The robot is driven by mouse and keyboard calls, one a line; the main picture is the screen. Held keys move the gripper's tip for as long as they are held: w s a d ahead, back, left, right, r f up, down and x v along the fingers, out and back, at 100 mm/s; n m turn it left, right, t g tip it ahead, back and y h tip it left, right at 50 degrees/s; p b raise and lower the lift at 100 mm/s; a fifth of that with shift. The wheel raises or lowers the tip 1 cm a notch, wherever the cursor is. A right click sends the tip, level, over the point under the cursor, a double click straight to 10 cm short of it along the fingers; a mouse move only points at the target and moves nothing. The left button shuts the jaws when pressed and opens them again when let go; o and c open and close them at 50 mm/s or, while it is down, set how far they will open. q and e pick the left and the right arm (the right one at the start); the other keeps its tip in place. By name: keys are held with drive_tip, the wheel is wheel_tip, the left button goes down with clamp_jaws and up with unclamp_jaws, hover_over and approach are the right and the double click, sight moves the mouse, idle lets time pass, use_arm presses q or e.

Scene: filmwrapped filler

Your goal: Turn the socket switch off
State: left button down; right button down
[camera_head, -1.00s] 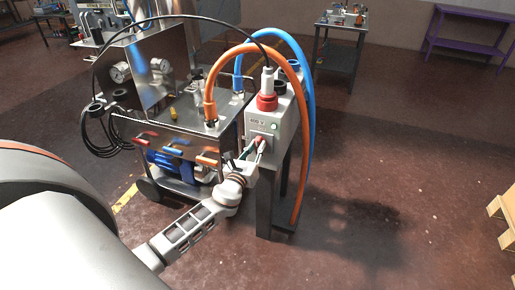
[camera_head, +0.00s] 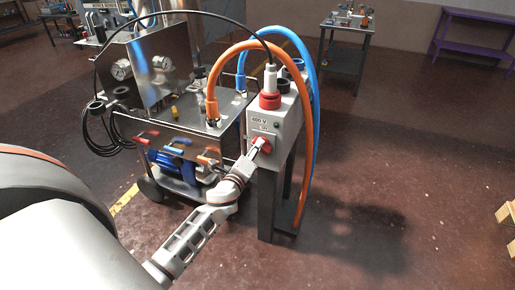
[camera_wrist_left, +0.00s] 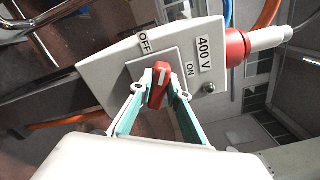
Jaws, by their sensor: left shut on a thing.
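The socket box (camera_head: 285,125) is a light grey box on a dark post, marked 400 V. Its red switch knob (camera_wrist_left: 159,86) sits on a square plate on the front face. In the left wrist view its white mark points up, roughly toward the OFF label (camera_wrist_left: 148,42); the ON label (camera_wrist_left: 190,69) is to the right. The indicator lamp (camera_wrist_left: 209,88) looks dark green, unlit. My left gripper (camera_head: 258,148) is at the front face, its two fingers shut on either side of the knob. My right gripper is not in view.
A red plug (camera_head: 269,100) is in the box top. Orange (camera_head: 291,60) and blue hoses arch beside the box. A metal cart (camera_head: 175,120) with gauges and levers stands close on the left. The floor to the right is open.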

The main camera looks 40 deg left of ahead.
use_arm(q)
drive_tip(key=shift+f+n, duration=0.15)
drive_tip(key=shift+n, duration=1.3)
drive_tip(key=shift+f+n, duration=0.1)
drive_tip(key=shift+n, duration=1.35)
drive_tip(key=c, duration=1.9)
unclamp_jaws()
drive_tip(key=v, duration=1.2)
